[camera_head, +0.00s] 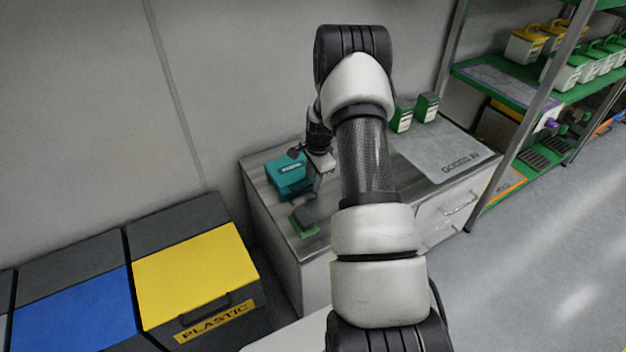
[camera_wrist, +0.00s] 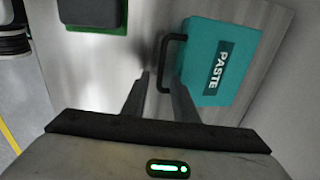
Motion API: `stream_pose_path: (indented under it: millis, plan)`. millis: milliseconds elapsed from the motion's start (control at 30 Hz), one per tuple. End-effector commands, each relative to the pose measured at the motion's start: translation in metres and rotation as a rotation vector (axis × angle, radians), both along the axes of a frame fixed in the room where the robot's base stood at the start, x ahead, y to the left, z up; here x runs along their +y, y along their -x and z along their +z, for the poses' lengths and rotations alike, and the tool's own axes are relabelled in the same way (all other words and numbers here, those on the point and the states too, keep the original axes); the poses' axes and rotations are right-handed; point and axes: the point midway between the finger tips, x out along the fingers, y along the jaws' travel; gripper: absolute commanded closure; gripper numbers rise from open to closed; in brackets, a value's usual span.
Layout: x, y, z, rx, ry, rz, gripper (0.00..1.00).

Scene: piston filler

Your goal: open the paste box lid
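The teal paste box (camera_head: 288,178) sits on the grey worktop in the head view. In the wrist view the paste box (camera_wrist: 222,62), labelled PASTE, is at the upper right, with its lid looking shut. Its black handle (camera_wrist: 163,52) sticks out from the box's left side. My gripper (camera_wrist: 157,76) is open, its two fingers apart and pointing at the lower part of the handle. The right fingertip overlaps the handle's lower end in the picture; I cannot tell whether they touch. In the head view my gripper (camera_head: 316,182) is just right of the box, partly hidden.
A dark block on a green base (camera_head: 303,220) stands in front of the box. A grey GOODS IN mat (camera_head: 440,158) and two green-and-white containers (camera_head: 414,112) are at the worktop's right. Yellow and blue bins (camera_head: 195,275) stand left; a shelf rack (camera_head: 530,95) stands right.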

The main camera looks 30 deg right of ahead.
Motion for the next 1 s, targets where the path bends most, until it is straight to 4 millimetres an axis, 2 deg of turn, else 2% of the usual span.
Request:
stream_pose_path:
  millis: [167, 333, 1000]
  plan:
    - [0.0000, -0.0001, 0.0001, 0.000, 0.000, 0.000, 0.74]
    - [0.0001, -0.0001, 0.0002, 0.000, 0.000, 0.000, 1.00]
    - [0.0003, 0.0000, 0.0003, 0.000, 0.000, 0.000, 1.00]
